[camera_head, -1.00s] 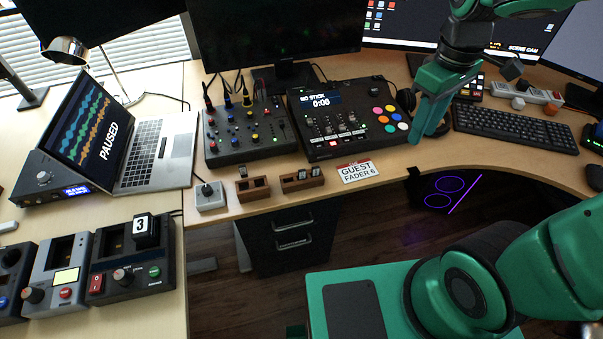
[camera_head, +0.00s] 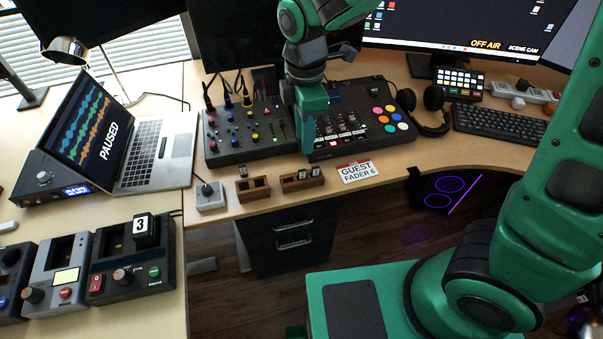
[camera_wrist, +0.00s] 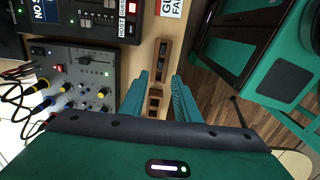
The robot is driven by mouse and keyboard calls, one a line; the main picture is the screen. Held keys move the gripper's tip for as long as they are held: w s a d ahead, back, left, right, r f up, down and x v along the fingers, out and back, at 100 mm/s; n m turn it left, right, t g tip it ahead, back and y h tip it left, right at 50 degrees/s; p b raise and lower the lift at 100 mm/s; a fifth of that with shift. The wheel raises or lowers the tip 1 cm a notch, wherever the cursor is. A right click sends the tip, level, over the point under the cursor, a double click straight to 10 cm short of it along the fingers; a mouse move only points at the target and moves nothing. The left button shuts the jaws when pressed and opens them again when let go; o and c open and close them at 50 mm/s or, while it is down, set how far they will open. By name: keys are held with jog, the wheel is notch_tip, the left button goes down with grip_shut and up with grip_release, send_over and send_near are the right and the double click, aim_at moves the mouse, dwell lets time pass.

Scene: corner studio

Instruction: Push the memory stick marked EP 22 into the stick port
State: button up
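My gripper (camera_head: 308,145) hangs over the near left part of the fader console (camera_head: 350,118). In the wrist view its two green fingers (camera_wrist: 160,76) are apart, with nothing between them, above the wooden holders. The right wooden holder (camera_head: 302,180) carries small dark sticks with pale labels (camera_head: 316,171). The left wooden holder (camera_head: 253,189) has one such stick (camera_head: 243,171) at its back. The labels are too small to read, so I cannot tell which is EP 22. The console's display is largely behind my arm. I cannot make out the stick port.
A mixer (camera_head: 243,132) with plugged cables stands left of the console. A small grey button box (camera_head: 209,196) and a GUEST FADER 6 card (camera_head: 358,172) flank the holders near the desk edge. Headphones (camera_head: 434,98) and a keyboard (camera_head: 500,124) lie to the right.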

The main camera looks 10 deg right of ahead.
send_over(302, 170)
jog(key=f, duration=0.5)
jog(key=shift+w+d+f, duration=0.15)
jog(key=shift+d+f, duration=0.1)
jog(key=shift+d, duration=0.05)
jog(key=shift+f, duration=0.1)
jog(key=shift+a+f, duration=0.15)
jog(key=shift+f, duration=1.15)
jog(key=shift+a+f, duration=0.15)
jog(key=shift+f, duration=1.1)
grip_shut()
